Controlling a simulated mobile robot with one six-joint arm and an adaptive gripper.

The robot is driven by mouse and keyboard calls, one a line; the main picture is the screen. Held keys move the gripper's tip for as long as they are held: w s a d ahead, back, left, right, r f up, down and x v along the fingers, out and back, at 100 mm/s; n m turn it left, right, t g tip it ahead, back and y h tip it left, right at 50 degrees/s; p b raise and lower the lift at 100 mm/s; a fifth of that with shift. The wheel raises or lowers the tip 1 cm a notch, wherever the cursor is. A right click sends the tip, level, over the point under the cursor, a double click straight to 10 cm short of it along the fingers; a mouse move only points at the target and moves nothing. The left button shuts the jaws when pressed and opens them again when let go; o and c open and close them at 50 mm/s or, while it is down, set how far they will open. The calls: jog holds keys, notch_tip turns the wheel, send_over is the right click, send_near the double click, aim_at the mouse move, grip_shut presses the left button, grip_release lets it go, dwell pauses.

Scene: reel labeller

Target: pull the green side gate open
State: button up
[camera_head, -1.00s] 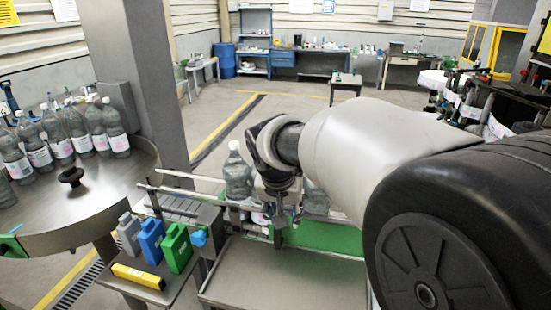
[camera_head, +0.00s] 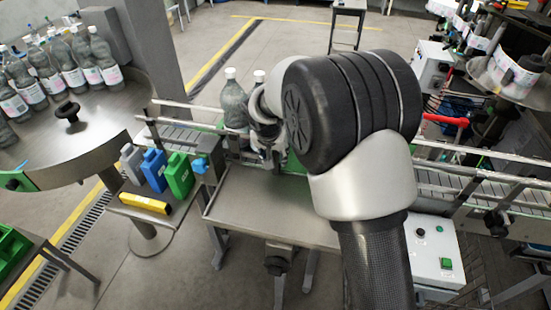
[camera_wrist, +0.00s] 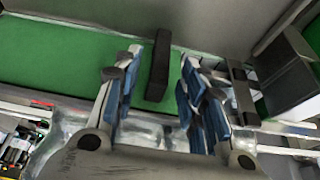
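A green panel (camera_wrist: 55,60), which I take for the side gate, spans the upper left and middle of the wrist view. A dark upright bar (camera_wrist: 158,65), apparently its handle, stands out against it. My gripper (camera_wrist: 160,75) is open, with one blue-padded finger on each side of the bar and visible gaps between. No contact with the bar shows. In the head view my gripper (camera_head: 270,153) is beside the bottles at the line's near side. Only a small green part (camera_head: 296,163) of the panel shows there; my arm hides the rest.
A clear bottle (camera_head: 234,103) stands on the conveyor close to my gripper. A bare metal table (camera_head: 265,205) lies below it. Blue and green jugs (camera_head: 179,175) stand on a small shelf to the left. A round table (camera_head: 90,145) carries several bottles. A control box (camera_head: 433,250) is at right.

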aim_at(275, 157)
jog(key=shift+x, duration=1.75)
jog(key=shift+c, duration=0.5)
grip_shut()
